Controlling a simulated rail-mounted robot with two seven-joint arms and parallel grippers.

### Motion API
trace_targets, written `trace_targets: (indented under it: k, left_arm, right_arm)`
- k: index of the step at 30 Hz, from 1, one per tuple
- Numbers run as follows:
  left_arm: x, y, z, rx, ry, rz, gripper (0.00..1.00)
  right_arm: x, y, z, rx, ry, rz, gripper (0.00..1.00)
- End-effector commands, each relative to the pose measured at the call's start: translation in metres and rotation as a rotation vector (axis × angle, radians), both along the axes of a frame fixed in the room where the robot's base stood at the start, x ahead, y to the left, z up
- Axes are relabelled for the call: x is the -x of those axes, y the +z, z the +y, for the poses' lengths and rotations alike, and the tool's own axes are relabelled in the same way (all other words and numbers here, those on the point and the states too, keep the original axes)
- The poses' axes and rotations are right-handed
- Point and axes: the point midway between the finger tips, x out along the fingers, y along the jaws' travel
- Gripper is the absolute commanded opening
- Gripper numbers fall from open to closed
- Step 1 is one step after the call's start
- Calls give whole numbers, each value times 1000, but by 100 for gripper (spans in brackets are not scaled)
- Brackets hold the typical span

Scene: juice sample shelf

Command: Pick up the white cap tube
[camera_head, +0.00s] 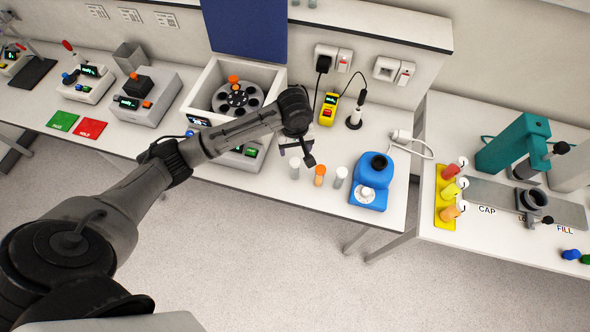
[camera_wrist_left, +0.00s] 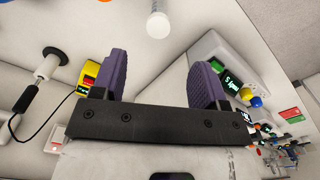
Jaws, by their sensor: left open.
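Three small tubes stand in a row at the front of the bench: a pale tube with a white or light grey cap (camera_head: 294,168), an orange-capped tube (camera_head: 319,175), and another white-capped tube (camera_head: 340,177) on the right. My left gripper (camera_head: 305,152) is above and just behind the row, near the left tube. In the left wrist view its purple fingers are wide apart with nothing between them (camera_wrist_left: 160,72). A white-capped tube (camera_wrist_left: 158,25) shows there beyond the fingertips, apart from them. My right gripper is not in view.
A blue device (camera_head: 370,182) stands right of the tubes. A yellow meter (camera_head: 328,109) and a probe on a stand (camera_head: 354,118) are behind. A centrifuge (camera_head: 238,97) is left of my gripper. Bare bench lies in front of the tubes.

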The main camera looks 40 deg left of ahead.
Motion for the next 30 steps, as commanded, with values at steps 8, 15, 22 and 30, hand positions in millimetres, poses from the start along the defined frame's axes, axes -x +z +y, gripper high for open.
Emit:
trace_targets:
  k: [8, 15, 22, 30]
  left_arm:
    - [-2, -43, 3, -2, 23, 7, 67]
    - [-2, -74, 3, -1, 21, 5, 67]
    - [-3, -84, 3, -3, 20, 4, 67]
    - [-5, -117, 5, -3, 20, 5, 67]
  right_arm:
    - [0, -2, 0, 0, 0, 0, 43]
    - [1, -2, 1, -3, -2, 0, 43]
    - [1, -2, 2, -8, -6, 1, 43]
    - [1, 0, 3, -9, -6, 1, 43]
